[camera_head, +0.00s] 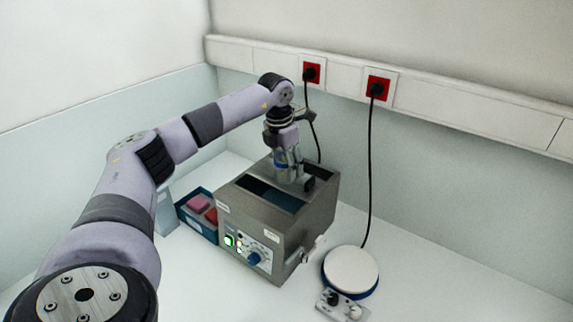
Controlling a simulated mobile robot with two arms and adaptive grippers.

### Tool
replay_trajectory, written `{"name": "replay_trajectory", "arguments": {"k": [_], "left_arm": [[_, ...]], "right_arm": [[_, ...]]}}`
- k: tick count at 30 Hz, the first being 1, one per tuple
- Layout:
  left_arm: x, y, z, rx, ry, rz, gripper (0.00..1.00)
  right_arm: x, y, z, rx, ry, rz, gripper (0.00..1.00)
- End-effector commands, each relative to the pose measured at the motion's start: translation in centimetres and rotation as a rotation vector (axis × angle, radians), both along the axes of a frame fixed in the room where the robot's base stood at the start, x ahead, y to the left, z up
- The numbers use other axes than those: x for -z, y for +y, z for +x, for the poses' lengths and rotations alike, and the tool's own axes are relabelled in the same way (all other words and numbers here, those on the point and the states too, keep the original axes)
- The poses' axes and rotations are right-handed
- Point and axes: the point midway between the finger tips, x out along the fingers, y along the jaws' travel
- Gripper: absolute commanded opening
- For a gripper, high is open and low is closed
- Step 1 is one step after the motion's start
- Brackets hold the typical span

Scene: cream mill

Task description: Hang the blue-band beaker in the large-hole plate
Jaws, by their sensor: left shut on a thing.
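A glass beaker with a blue band (285,164) is upright in my left gripper (284,147), which comes down on it from above and is shut on it. The beaker is over the top of a steel bath (270,222), towards the back. A grey plate (301,184) shows on the bath's top around the beaker's lower end. Its holes are largely hidden, and I cannot tell whether the beaker's bottom is inside one. My right gripper is not in view.
The bath has a dark open area (270,194) and a blue front knob (253,259). A blue box (201,226) with pink and red items stands left of it. A round white-topped device (351,270) stands right. Black cables hang from red sockets (378,86).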

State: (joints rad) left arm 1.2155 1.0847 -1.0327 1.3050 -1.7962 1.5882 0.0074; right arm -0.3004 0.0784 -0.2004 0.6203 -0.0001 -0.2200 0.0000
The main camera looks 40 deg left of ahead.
Motion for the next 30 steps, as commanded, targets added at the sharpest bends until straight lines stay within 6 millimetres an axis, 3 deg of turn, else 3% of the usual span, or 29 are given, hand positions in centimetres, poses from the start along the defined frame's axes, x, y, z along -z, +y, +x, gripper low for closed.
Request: {"name": "replay_trajectory", "arguments": {"k": [30], "left_arm": [[2.2,-0.1,-0.2,0.002,0.010,0.001,0.25]], "right_arm": [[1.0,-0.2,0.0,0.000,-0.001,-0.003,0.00]]}}
